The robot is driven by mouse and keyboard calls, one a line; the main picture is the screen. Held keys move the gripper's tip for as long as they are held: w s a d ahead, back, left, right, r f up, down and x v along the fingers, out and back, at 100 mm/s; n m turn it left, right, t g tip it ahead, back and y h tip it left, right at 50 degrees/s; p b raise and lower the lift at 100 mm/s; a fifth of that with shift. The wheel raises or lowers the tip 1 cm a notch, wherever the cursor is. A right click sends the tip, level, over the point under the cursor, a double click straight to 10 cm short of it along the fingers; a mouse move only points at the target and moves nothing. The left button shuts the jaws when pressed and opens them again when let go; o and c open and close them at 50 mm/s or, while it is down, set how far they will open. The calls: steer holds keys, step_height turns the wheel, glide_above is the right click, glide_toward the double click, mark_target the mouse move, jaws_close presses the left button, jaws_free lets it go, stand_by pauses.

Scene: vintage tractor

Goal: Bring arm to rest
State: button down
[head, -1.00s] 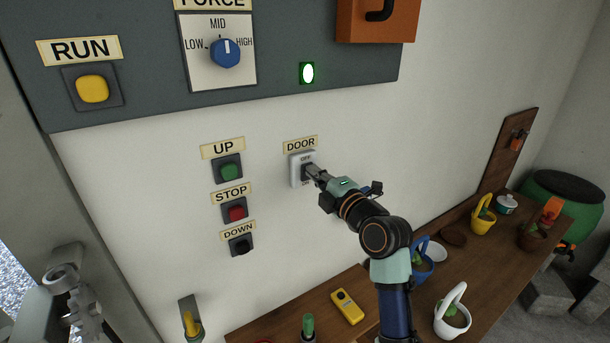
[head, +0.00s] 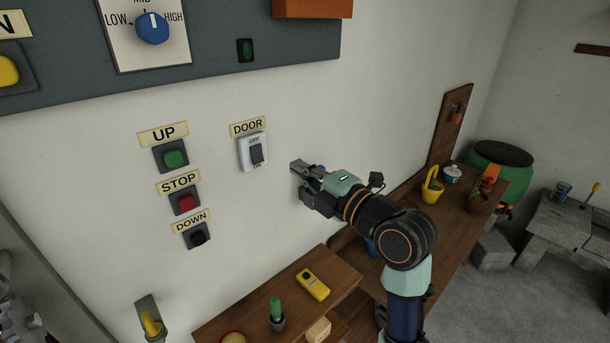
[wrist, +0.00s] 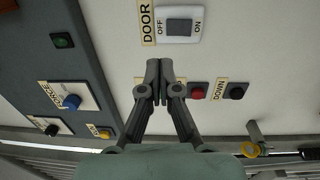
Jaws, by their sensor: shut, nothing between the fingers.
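My gripper (head: 301,178) is shut and empty, held off the wall to the right of the door switch. The door switch (head: 254,153) is a white plate with a dark rocker, under a DOOR label; it also shows at the top of the wrist view (wrist: 179,25). In the wrist view my shut fingers (wrist: 159,69) point toward the switch, apart from it. My arm reaches up from the bottom right in the head view. The indicator light (head: 246,50) on the grey panel is dark green and unlit.
UP (head: 174,158), STOP (head: 185,202) and DOWN (head: 198,236) buttons are left of the switch. A wooden shelf (head: 230,320) below holds a yellow device (head: 313,284) and a green-handled tool (head: 276,309).

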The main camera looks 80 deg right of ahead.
steer(key=shift+s+a+r, duration=0.1)
steer(key=shift+s+a, duration=0.1)
steer(key=shift+s, duration=0.15)
stand_by(0.4)
steer(key=w+a+f+m+y, duration=0.2)
steer(key=w+a+f, duration=0.25)
steer(key=a, duration=0.35)
steer(key=w+a+f+m+y, duration=0.2)
steer(key=w+a+f, duration=0.25)
steer(key=a, duration=0.35)
steer(key=w+a+f+m+y, duration=0.1)
steer(key=w+a+f+y, duration=0.1)
steer(key=w+a+f, duration=0.5)
steer(key=s+a+f+m+g+y, duration=0.1)
steer(key=s+a+f+m+y, duration=0.15)
steer(key=a, duration=0.95)
steer(key=s+a+f+m+g+y, duration=0.2)
steer(key=a+f+m, duration=0.1)
steer(key=a, duration=0.8)
step_height(320, 180, up, 13)
steer(key=a+p, duration=0.1)
steer(key=p, duration=1.2)
steer(key=shift+s+a+f+m, duration=0.15)
steer(key=shift+s+a+m, duration=0.1)
steer(key=shift+a+m, duration=0.15)
